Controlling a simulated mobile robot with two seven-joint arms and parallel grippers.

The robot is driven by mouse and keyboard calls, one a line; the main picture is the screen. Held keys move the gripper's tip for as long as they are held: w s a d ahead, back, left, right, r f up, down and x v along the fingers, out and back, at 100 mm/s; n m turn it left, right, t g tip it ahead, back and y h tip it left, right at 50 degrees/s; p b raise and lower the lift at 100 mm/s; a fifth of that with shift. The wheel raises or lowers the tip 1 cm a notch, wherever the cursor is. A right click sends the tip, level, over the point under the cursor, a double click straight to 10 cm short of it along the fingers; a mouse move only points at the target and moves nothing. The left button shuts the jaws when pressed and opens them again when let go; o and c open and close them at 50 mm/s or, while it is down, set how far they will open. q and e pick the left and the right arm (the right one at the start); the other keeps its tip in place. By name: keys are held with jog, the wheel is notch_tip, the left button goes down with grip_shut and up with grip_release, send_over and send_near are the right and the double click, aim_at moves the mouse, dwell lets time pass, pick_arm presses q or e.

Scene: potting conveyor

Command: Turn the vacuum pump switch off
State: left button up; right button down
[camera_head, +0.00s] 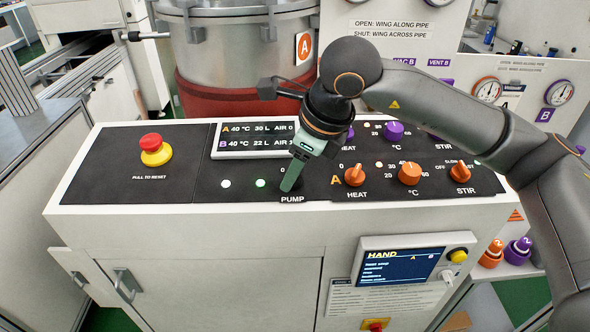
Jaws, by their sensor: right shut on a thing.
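The control panel (190,188) is a dark sloping face on a white cabinet. The pump switch sits above the PUMP label (292,199) and is mostly hidden by my fingers. My right gripper (291,184) reaches down from above with its green fingers shut on the pump switch. I cannot tell which way the switch is set. Left of it, a green lamp (260,183) is lit, beside a white lamp (226,184). My left gripper is not in view.
An orange heat knob (354,175) stands close right of the gripper, with more orange and purple knobs beyond. A red emergency button (151,141) is on the left. A display (262,138) and a steel vessel (222,50) stand behind.

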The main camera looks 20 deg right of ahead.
jog(key=shift+f+n+b, duration=0.1)
jog(key=shift+n+b, duration=0.45)
jog(key=shift+n, duration=0.55)
jog(key=n+g, duration=0.1)
jog(key=n, duration=0.1)
jog(key=shift+w+n+y, duration=0.1)
jog(key=shift+n+y, duration=0.2)
jog(key=n+g, duration=0.1)
jog(key=n, duration=0.1)
jog(key=shift+n, duration=0.3)
jog(key=shift+w+n+g, duration=0.1)
jog(key=shift+n+g, duration=0.4)
jog(key=shift+n, duration=1.1)
jog(key=shift+c, duration=2.1)
grip_release()
jog(key=shift+d+r, duration=0.1)
jog(key=shift+r, duration=0.1)
